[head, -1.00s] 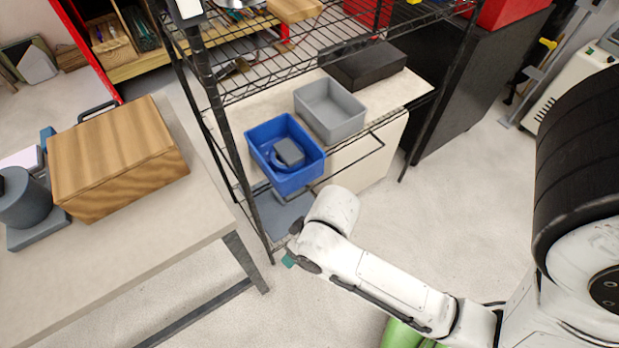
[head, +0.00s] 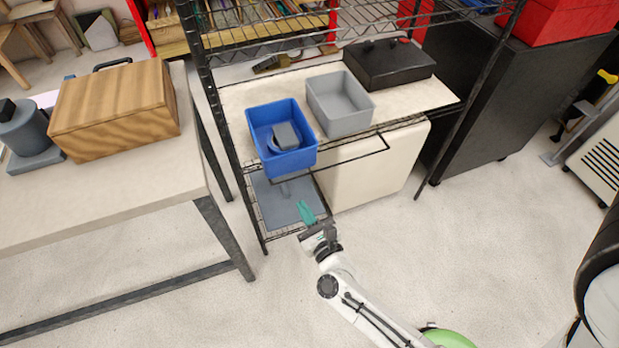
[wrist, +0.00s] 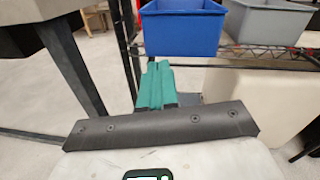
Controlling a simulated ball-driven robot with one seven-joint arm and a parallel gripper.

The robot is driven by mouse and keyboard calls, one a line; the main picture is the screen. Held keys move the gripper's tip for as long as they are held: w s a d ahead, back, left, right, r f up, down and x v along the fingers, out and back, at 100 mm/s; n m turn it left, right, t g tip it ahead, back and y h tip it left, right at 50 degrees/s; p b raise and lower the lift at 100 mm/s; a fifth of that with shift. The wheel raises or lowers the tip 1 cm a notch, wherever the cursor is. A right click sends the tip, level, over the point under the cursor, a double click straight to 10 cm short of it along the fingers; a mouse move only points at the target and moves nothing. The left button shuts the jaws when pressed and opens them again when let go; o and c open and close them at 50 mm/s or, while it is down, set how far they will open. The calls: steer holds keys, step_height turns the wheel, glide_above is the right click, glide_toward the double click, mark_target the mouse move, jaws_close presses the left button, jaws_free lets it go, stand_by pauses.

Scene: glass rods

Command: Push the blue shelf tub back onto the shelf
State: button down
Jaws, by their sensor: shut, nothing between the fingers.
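The blue tub (head: 284,160) sits on the shelf (head: 233,101) and sticks out past its front edge, with a dark grey object (head: 286,135) inside. It also shows at the top of the wrist view (wrist: 183,33). My gripper (head: 307,212) has teal fingers and is shut and empty. It is in front of the shelf unit, below the tub and apart from it. In the wrist view the closed fingers (wrist: 156,84) point forward, beneath the tub's front wall.
A grey tub (head: 340,118) stands right of the blue one, and a black case (head: 388,64) is farther right. A wire frame (head: 352,161) juts from the shelf front. A table (head: 110,185) with a wooden box (head: 116,110) is at left. The floor in front is clear.

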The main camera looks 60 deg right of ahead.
steer(key=s+d+m+h, duration=0.1)
steer(key=s+d+m, duration=0.1)
steer(key=m, duration=0.1)
steer(key=p, duration=0.2)
glide_toward(286, 148)
steer(key=shift+w+a+r+g+h, duration=0.1)
steer(key=shift+w+r+g+h, duration=0.2)
steer(key=shift+g, duration=0.1)
steer(key=b+x, duration=0.5)
steer(key=x, duration=0.3)
steer(key=shift+f, duration=0.15)
steer(key=shift+w, duration=0.15)
